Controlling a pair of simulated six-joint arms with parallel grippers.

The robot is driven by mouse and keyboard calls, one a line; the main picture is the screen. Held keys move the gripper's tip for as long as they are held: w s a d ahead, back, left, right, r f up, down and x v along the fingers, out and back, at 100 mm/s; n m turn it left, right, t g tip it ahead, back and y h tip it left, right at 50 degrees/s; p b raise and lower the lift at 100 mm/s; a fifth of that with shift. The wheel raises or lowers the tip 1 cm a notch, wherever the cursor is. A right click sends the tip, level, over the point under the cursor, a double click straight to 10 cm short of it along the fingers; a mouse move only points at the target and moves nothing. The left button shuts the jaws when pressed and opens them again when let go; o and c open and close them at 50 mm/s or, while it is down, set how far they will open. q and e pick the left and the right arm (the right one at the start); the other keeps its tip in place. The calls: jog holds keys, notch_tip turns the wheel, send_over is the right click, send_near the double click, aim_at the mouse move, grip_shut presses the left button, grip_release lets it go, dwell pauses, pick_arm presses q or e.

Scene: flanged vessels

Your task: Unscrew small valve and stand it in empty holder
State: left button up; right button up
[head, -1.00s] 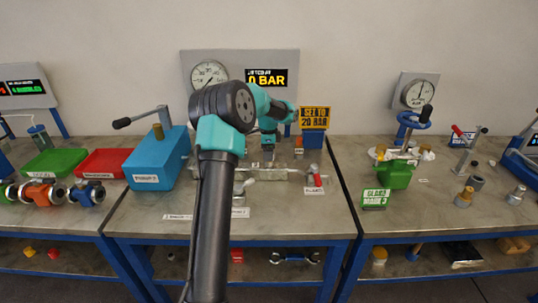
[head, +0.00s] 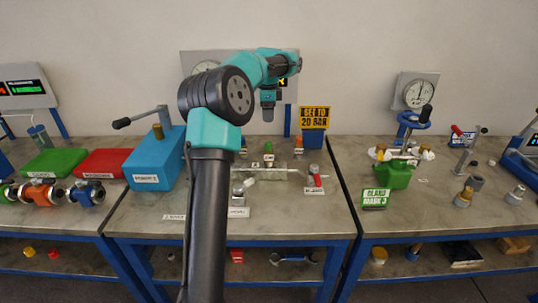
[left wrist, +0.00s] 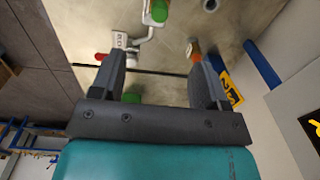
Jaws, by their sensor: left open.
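My left gripper (head: 268,113) hangs in the air above the middle bench, jaws apart and empty. It also shows in the left wrist view (left wrist: 160,65), with bench top between its fingers. Below it in the head view is a metal block (head: 280,174) with small fittings, one with a green top (head: 268,148). An orange-topped fitting (head: 298,143) stands to the right. The left wrist view shows a white fitting with a green part (left wrist: 160,11) beyond the fingers. I cannot tell which fitting is the small valve or which holder is empty. My right gripper is out of view.
A blue box pump (head: 155,160) stands left of my arm. A red-handled fitting (head: 315,178) is at the right. The front right of the bench is clear.

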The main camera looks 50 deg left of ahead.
aim_at(269, 142)
pick_arm(q)
jog(key=shift+r, duration=0.1)
jog(key=shift+c, duration=1)
notch_tip(269, 142, up, 4)
jog(key=m, duration=0.9)
jog(key=shift+w, duration=0.15)
jog(key=shift+f, duration=0.25)
notch_tip(269, 142, down, 17)
jog(key=shift+f, duration=0.15)
grip_shut()
